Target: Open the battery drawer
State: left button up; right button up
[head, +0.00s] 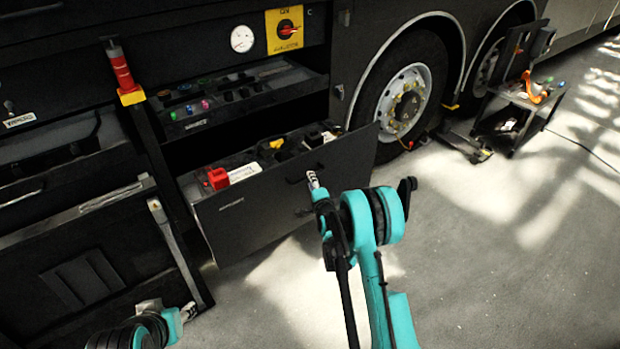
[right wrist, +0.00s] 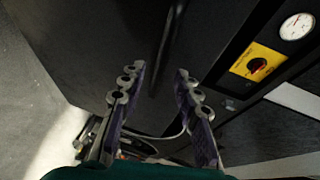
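The lower drawer (head: 262,209), which I take to be the battery drawer, stands pulled out from the vehicle's side. Its front is dark, with a small label too small to read. Its dark bar handle (head: 304,173) is near the upper right of the front. My right gripper (head: 313,180) is at the handle. In the right wrist view my right gripper (right wrist: 156,70) has its fingers apart, and the dark handle (right wrist: 166,45) lies just beyond the fingertips, in line with the gap; contact is unclear. My left gripper (head: 188,311) is low at the left, away from the drawer; its fingers are unclear.
The lower drawer holds a red block (head: 218,178) and other small items. Another open drawer (head: 245,106) is above it. An open panel (head: 85,275) hangs at the left. A wheel (head: 402,100) and a small cart (head: 520,100) are to the right.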

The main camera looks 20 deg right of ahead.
jog(key=shift+s+r, duration=0.15)
jog(key=shift+s, duration=0.65)
jog(key=shift+s+r, duration=0.15)
jog(key=shift+s, duration=0.65)
jog(key=shift+a, duration=0.1)
jog(key=s+a+r+n+g+y, duration=0.1)
jog(key=s+a+r+n+g, duration=0.1)
jog(key=s+r+n, duration=0.35)
jog(key=s+a+r+n+g, duration=0.2)
jog(key=s+a+r+n, duration=0.1)
jog(key=s+r, duration=0.55)
jog(key=s+a+n+g, duration=0.1)
jog(key=s+n+g, duration=0.3)
jog(key=s, duration=2.2)
jog(key=n, duration=0.5)
jog(key=shift+s+f+g, duration=0.3)
jog(key=shift+s+g, duration=0.1)
jog(key=shift+a, duration=0.1)
